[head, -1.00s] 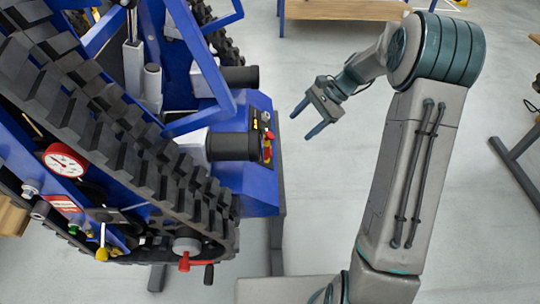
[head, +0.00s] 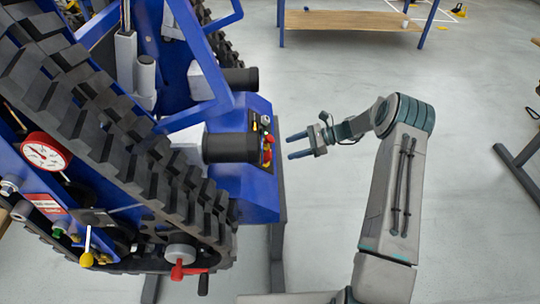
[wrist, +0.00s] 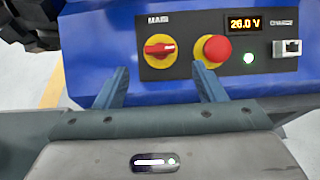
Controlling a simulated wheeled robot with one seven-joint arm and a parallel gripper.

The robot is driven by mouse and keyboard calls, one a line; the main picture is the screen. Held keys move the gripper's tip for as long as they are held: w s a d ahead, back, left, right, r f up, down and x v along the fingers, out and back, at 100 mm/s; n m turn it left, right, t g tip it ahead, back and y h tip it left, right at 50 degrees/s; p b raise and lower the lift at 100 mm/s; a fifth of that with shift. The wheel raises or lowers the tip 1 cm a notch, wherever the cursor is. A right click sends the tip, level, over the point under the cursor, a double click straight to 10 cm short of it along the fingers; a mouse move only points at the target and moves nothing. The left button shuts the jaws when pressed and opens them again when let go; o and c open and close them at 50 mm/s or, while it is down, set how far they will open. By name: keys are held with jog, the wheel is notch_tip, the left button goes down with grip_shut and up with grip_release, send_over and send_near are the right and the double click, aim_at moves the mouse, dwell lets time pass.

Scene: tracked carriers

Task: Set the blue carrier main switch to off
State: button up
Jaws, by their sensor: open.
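The blue carrier (head: 258,200) stands at the left in the head view, with a black control panel on its right end face. In the wrist view the main switch (wrist: 160,48) is a red rotary handle on a yellow disc, its handle lying roughly horizontal. The label above it is partly readable as "MA". My gripper (head: 291,147) is open and empty, its fingers pointing left at the panel with a gap between. In the wrist view my gripper (wrist: 161,84) has its fingertips below the switch in the picture, the left one left of it and the right one below the red button.
A red mushroom button (wrist: 215,48) on yellow sits right of the switch. A wooden-topped table (head: 350,21) stands at the back; floor between is clear.

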aim_at(270, 153)
jog(key=x, duration=0.9)
jog(key=shift+a+f+b, duration=0.1)
jog(key=shift+b, duration=0.2)
jog(key=c, duration=1)
